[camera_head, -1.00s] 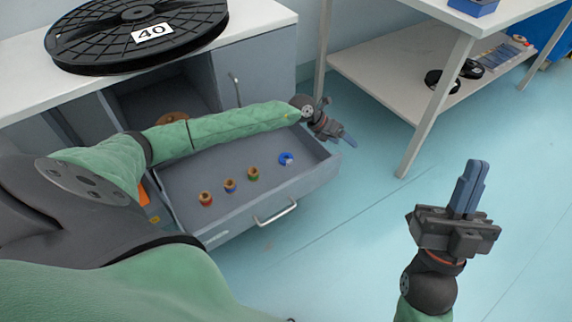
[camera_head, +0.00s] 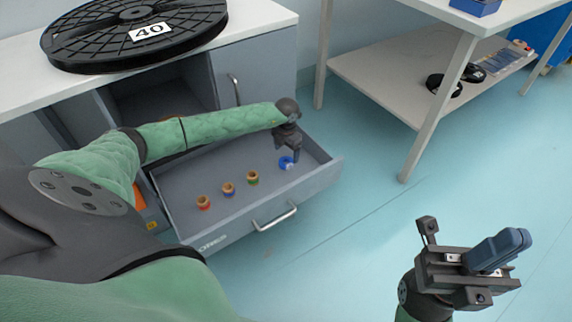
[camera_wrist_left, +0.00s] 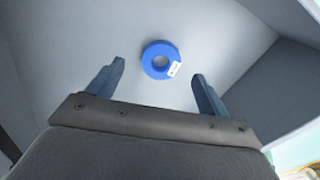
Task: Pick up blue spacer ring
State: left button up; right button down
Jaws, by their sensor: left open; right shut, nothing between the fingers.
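The blue spacer ring (camera_head: 286,162) lies flat in the open drawer, towards its right end. In the left wrist view the ring (camera_wrist_left: 151,60) shows a white label on its right side and lies ahead of and between the fingertips, untouched as far as I can see. My left gripper (camera_head: 292,157) points down over the drawer right at the ring; in its wrist view the left gripper (camera_wrist_left: 157,80) is open and empty. My right gripper (camera_head: 508,245) is shut and empty, out over the floor at the lower right.
Several smaller rings with coloured bands (camera_head: 228,189) stand in a row in the drawer (camera_head: 225,212), left of the blue one. The drawer walls surround my left gripper. A large black reel (camera_head: 110,40) lies on the counter. A white table (camera_head: 440,125) stands at the right.

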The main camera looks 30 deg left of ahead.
aim_at(287, 164)
pick_arm(q)
notch_tip(287, 164, down, 4)
jog(key=shift+d+f+b, duration=0.1)
jog(key=shift+f+b, duration=0.1)
jog(key=shift+b, duration=0.45)
jog(key=c, duration=1.1)
jog(key=shift+r, duration=0.15)
